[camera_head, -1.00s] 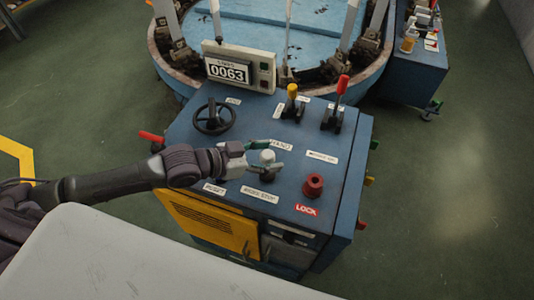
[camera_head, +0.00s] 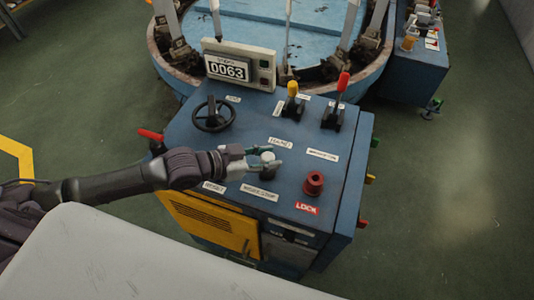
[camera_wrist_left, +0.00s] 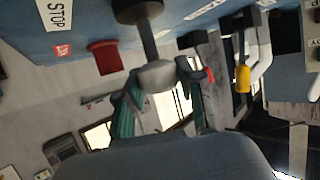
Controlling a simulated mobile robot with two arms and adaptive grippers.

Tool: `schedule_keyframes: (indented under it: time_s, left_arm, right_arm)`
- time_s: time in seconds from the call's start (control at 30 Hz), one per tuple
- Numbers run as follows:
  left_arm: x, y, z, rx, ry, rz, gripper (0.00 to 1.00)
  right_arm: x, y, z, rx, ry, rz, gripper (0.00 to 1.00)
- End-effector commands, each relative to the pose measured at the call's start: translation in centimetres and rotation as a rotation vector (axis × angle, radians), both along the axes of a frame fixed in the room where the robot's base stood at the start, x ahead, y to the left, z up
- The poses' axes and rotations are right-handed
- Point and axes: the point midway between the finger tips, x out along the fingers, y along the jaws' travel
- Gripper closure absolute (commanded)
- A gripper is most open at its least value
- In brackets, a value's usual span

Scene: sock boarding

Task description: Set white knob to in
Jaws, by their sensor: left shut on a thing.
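The white knob (camera_head: 267,157) is a pale round cap on a dark stem, standing on the blue console top (camera_head: 215,150). My left gripper (camera_head: 270,156) reaches in from the left and is shut on the knob, with its green fingers on either side of it. In the left wrist view the knob (camera_wrist_left: 156,76) shows between the green fingertips, with its dark stem and base above. My right gripper is not in view.
A black handwheel (camera_head: 213,116), a yellow-topped lever (camera_head: 292,90), a red-topped lever (camera_head: 342,82) and a red knob (camera_head: 314,182) stand around on the console. A display box (camera_head: 238,66) is at the back. A red-handled lever (camera_head: 150,135) sticks out on the left.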

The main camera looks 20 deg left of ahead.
Motion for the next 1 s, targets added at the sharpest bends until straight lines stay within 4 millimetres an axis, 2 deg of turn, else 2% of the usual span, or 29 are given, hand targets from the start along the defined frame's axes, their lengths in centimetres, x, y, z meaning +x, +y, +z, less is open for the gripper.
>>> schedule_keyframes:
  time_s: [0.03,0.3,0.33,0.47,0.8,1.0]
  left_arm:
    - [-0.1,0.0,-1.1,0.000,0.004,0.000,1.00]
    - [-0.1,0.0,-1.3,0.004,0.006,0.000,1.00]
    - [-0.1,0.0,-1.3,0.004,0.007,0.000,0.59]
    - [-0.1,0.0,-1.2,0.003,0.006,0.000,0.38]
    - [-0.1,0.1,-1.0,0.002,0.002,0.000,0.36]
    - [-1.6,1.7,-0.3,0.006,0.004,0.001,0.36]
  right_arm:
    - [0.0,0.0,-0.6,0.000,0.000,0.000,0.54]
    - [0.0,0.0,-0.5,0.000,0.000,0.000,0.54]
    - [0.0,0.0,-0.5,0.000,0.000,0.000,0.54]
    - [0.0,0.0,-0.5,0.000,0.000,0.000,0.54]
    - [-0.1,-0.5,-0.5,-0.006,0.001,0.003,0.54]
    - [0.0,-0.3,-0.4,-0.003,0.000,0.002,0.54]
